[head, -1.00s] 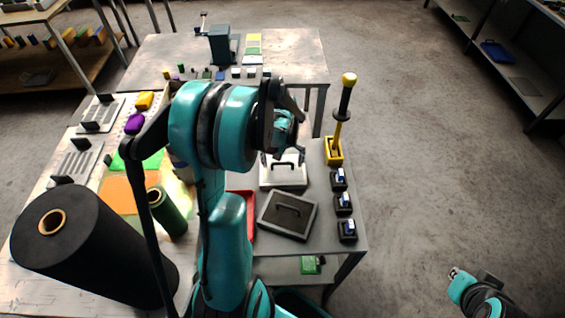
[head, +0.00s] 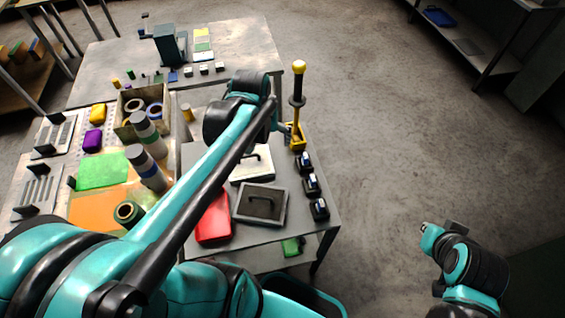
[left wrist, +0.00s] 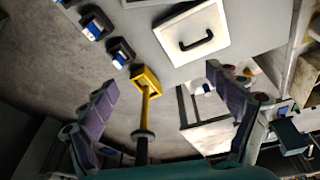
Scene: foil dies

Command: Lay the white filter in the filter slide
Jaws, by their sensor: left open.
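A white square panel with a black handle (head: 252,165) lies on the grey table, partly behind my left arm; it fits the white filter. It also shows in the left wrist view (left wrist: 205,28). My left gripper (left wrist: 160,80) is open and empty, its two fingers spread above the table edge. A yellow holder with a black-handled lever (left wrist: 147,80) shows between and below the fingers. In the head view my left gripper (head: 282,130) is small, beside this yellow holder. I cannot tell which thing is the filter slide. My right gripper (head: 440,232) is over bare floor, away from the table.
A dark panel with a handle (head: 260,204) and a red box (head: 214,220) lie nearer than the white panel. Several black blocks (head: 312,184) line the right table edge. A bench device (head: 168,45) stands on the back table.

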